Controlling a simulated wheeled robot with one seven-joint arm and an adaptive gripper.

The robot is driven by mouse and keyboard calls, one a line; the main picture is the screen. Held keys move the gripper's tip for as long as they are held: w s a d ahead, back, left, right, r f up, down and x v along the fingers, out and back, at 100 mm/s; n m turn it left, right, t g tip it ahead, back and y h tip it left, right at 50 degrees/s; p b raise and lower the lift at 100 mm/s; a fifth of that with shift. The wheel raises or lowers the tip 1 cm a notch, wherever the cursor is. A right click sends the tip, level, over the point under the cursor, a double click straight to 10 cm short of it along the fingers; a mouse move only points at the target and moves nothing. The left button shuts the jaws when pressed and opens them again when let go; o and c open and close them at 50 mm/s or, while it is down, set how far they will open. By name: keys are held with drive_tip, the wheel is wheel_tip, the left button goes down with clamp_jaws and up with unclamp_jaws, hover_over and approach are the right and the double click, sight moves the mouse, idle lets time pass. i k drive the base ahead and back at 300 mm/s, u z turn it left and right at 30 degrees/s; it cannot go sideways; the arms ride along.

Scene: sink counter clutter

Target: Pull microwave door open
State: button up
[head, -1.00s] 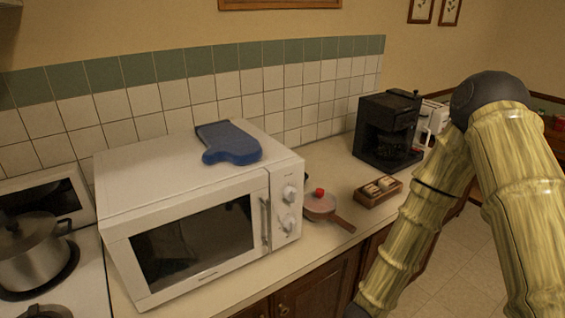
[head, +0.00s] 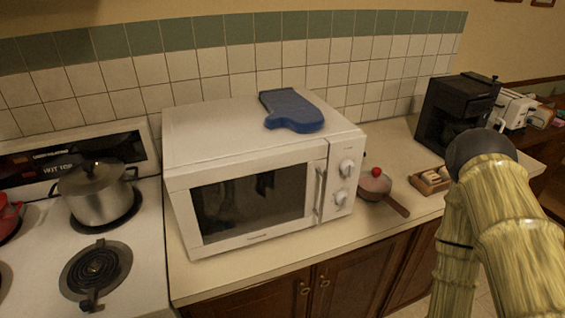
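The white microwave (head: 250,175) stands on the counter in the middle of the head view. Its door (head: 250,203), with a dark window, looks shut. The upright door handle (head: 320,191) is at the door's right edge, beside a panel with two knobs (head: 344,182). A blue oven mitt (head: 291,110) lies on top of the microwave. My arm shows at the right, apart from the microwave. My gripper is outside the view.
A stove with a steel pot (head: 94,196) is at the left. Right of the microwave are a pan (head: 374,184) with a red item, a wooden box (head: 430,181) and a black coffee maker (head: 452,110). The counter strip before the microwave (head: 240,268) is clear.

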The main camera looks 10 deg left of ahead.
sight(220, 206)
drive_tip(key=u, duration=1.15)
drive_tip(key=k, duration=1.6)
drive_tip(key=z, duration=0.6)
drive_tip(key=i, duration=1)
drive_tip(key=z, duration=0.05)
